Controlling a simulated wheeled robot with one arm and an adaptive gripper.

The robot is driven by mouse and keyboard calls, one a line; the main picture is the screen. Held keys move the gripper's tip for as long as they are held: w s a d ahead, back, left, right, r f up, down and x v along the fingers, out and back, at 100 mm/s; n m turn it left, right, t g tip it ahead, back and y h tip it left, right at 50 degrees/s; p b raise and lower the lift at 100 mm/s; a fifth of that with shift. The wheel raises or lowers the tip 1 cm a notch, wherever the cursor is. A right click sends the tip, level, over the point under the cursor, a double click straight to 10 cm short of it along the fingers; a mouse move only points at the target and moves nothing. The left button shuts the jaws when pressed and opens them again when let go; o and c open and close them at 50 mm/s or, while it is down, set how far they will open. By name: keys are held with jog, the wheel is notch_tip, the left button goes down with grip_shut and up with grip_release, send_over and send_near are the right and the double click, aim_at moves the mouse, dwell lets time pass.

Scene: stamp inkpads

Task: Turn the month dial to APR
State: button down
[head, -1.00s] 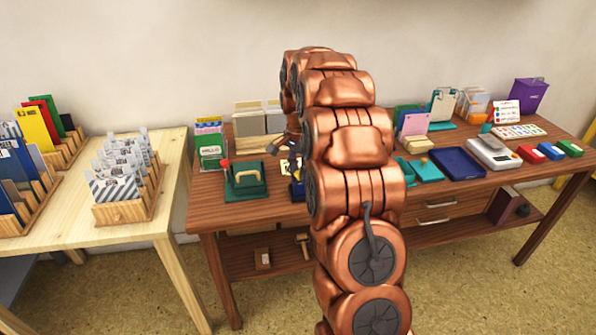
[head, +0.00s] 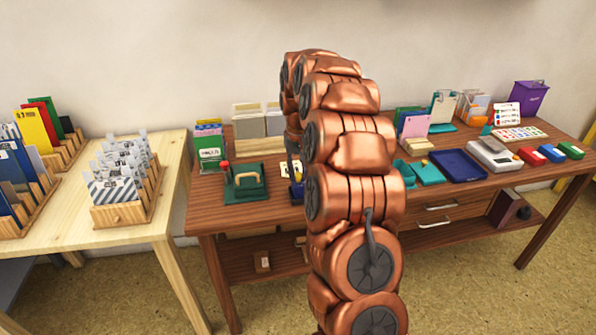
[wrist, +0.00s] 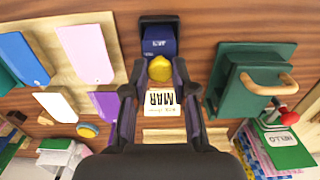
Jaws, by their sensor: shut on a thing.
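The dial stamp has a blue body (wrist: 158,42) with small white lettering, a yellow knob (wrist: 160,69) and a pale plate (wrist: 162,98) whose large dark letters appear to read MAR. My gripper (wrist: 160,72) has its two dark fingers on either side of the yellow knob and is shut on it. The fingers partly cover the sides of the stamp. In the head view a bit of the blue stamp (head: 297,192) shows beside my copper arm, which hides most of it and the fingertips.
A green press with a wooden handle (wrist: 262,82) and red knob stands close on the right in the wrist view. Several coloured tags on a board (wrist: 40,32) lie on the left. The head view shows a blue tray (head: 459,165) farther right on the brown table.

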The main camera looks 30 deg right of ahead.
aim_at(298, 174)
jog(key=n, duration=0.4)
jog(key=n+p, duration=0.1)
jog(key=n, duration=0.3)
jog(key=shift+n, duration=0.3)
dwell(0.3)
jog(key=c, duration=0.9)
grip_release()
notch_tip(298, 174, up, 12)
dwell(0.7)
